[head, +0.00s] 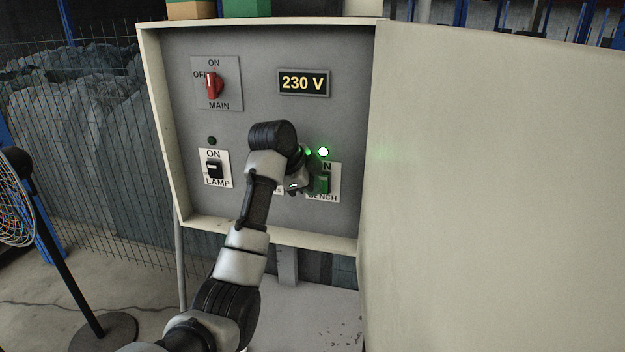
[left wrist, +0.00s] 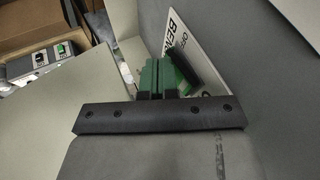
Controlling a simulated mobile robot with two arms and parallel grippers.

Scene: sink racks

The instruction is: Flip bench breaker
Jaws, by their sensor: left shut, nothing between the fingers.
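The bench breaker (head: 322,183) is a green switch on a white BENCH label at the lower right of the grey panel. A green light (head: 323,152) glows above it. My left gripper (head: 301,181) is shut and empty, just left of the breaker, partly hidden by my own wrist. In the left wrist view the shut fingertips (left wrist: 158,78) are close beside the green breaker (left wrist: 184,66) and the BENCH label (left wrist: 178,32). I cannot tell whether they touch it. The breaker's lever is partly hidden. My right gripper is not in view.
The panel also holds a red MAIN switch (head: 213,85), a 230 V display (head: 303,83) and a black LAMP breaker (head: 214,169) with a dark light above. The open cabinet door (head: 490,190) fills the right side. A fan (head: 17,200) stands at the left.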

